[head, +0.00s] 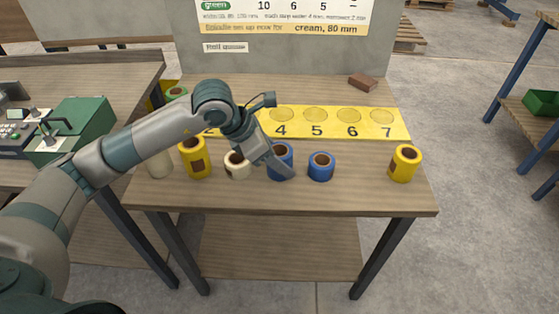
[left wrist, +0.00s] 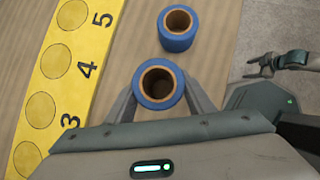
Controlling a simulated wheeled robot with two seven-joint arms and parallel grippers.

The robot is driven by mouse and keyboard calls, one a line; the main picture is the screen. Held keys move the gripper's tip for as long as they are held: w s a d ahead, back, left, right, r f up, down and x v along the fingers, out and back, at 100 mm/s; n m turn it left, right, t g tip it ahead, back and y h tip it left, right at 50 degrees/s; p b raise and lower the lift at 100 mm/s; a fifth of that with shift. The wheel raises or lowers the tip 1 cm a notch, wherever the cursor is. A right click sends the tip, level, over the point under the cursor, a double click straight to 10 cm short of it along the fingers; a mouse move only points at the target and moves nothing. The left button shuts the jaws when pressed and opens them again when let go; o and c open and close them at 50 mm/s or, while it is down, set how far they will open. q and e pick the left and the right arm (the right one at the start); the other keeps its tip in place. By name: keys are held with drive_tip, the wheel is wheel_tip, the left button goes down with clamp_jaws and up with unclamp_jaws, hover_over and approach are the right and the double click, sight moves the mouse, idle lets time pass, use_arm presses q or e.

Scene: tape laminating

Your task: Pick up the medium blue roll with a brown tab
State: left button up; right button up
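A blue roll (head: 283,150) with a brown core stands upright on the table below the number 4. In the left wrist view this roll (left wrist: 160,103) lies between the fingers of my left gripper (left wrist: 160,95), which looks open, one finger at each side; I cannot tell whether they touch it. In the head view the left gripper (head: 280,167) hides part of the roll. A lower blue roll (head: 321,172) stands just to its right, and also shows in the left wrist view (left wrist: 177,43). No brown tab shows on either. My right gripper (left wrist: 262,66) appears open, away to the side.
Left of my gripper stand a cream roll (head: 236,170), a yellow roll (head: 196,165) and a pale roll (head: 159,165). Another yellow roll (head: 404,165) is at the right end. The yellow numbered strip (head: 299,131) lies behind; a brown block (head: 363,82) is farther back.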

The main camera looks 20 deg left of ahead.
sight(287, 153)
use_arm(q)
drive_tip(key=shift+c, duration=0.4)
drive_tip(key=shift+r, duration=0.45)
wheel_tip(287, 153, up, 4)
drive_tip(key=shift+f+b, duration=0.25)
drive_tip(key=shift+b, duration=0.2)
drive_tip(key=s+d+r+b, duration=0.1)
drive_tip(key=s+d+r, duration=0.5)
drive_tip(key=s, duration=0.3)
drive_tip(key=shift+s+d+r, duration=0.15)
drive_tip(key=shift+d+r, duration=0.15)
drive_tip(key=shift+d, duration=0.2)
use_arm(e)
drive_tip(key=r, duration=0.1)
drive_tip(key=w+r, duration=0.1)
drive_tip(key=r, duration=0.1)
drive_tip(key=w+r, duration=0.1)
drive_tip(key=shift+a+r, duration=0.35)
